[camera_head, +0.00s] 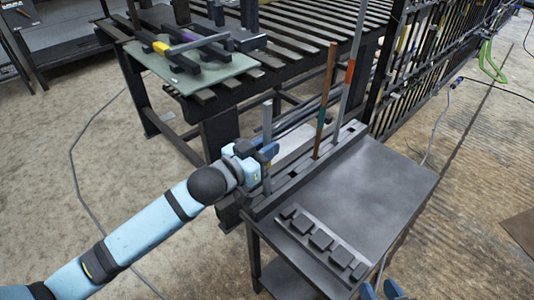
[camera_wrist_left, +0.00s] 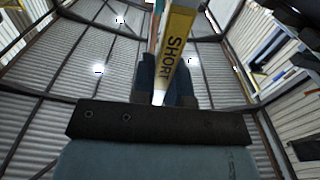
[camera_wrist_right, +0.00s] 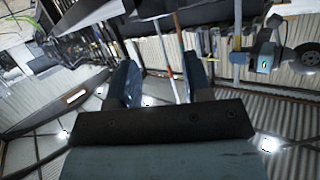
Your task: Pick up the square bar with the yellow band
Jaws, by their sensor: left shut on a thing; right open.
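My left gripper (camera_head: 267,155) is shut on an upright grey bar (camera_head: 267,118) at the left end of the slotted rack. In the left wrist view, a bar with a yellow band marked SHORT (camera_wrist_left: 176,45) stands between its fingers. The bar's lower end reaches down to the rack; I cannot tell whether it is seated in a slot. Another grey bar with a yellow patch (camera_head: 161,47) lies on the green mat. My right gripper (camera_head: 381,291) is open and empty at the bottom edge of the head view; its fingers also show in the right wrist view (camera_wrist_right: 160,82).
A brown bar with coloured bands (camera_head: 326,95) and a grey bar with a red band (camera_head: 350,72) stand in the rack (camera_head: 292,184). The dark table top (camera_head: 375,190) is largely clear, with several small blocks (camera_head: 321,239) at its front. A slatted table with a green mat (camera_head: 182,83) stands behind.

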